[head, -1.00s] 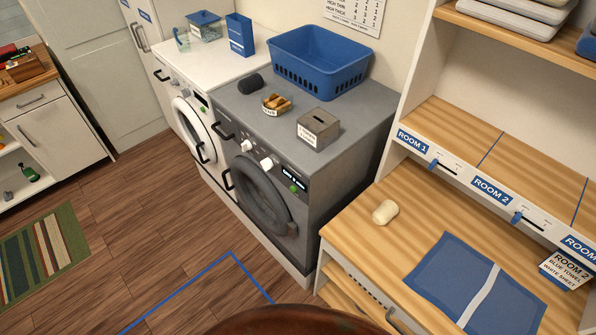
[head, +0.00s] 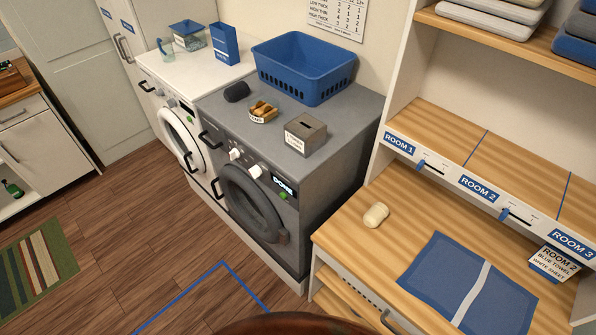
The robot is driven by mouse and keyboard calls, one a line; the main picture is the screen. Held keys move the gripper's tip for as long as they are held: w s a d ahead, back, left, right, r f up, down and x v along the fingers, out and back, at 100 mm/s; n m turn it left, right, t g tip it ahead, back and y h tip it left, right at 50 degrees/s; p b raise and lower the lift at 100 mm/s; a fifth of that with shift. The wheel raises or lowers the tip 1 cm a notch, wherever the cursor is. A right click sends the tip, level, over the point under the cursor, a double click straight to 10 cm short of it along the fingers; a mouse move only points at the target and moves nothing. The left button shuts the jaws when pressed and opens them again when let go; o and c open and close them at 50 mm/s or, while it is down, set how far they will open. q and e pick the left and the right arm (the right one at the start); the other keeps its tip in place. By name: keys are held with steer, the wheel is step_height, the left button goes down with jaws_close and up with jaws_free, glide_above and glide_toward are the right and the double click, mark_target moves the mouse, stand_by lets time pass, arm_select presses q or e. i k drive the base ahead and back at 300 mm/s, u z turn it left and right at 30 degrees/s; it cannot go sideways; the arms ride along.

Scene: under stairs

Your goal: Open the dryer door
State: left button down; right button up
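The dryer (head: 262,250) is the dark grey machine in the middle of the head view, right of a white washer. Neither of my grippers shows in the head view.
The white washer (head: 192,62) stands left of the dryer. A blue basket (head: 304,70), a labelled box (head: 305,136) and small items sit on the dryer. A wooden counter (head: 345,245) with a blue towel (head: 430,278) is at right. Wooden floor (head: 150,270) with blue tape lies open in front.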

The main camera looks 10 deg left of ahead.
mark_target(276, 233)
steer(key=z, duration=1.95)
steer(key=k, duration=0.9)
steer(key=u, duration=1.7)
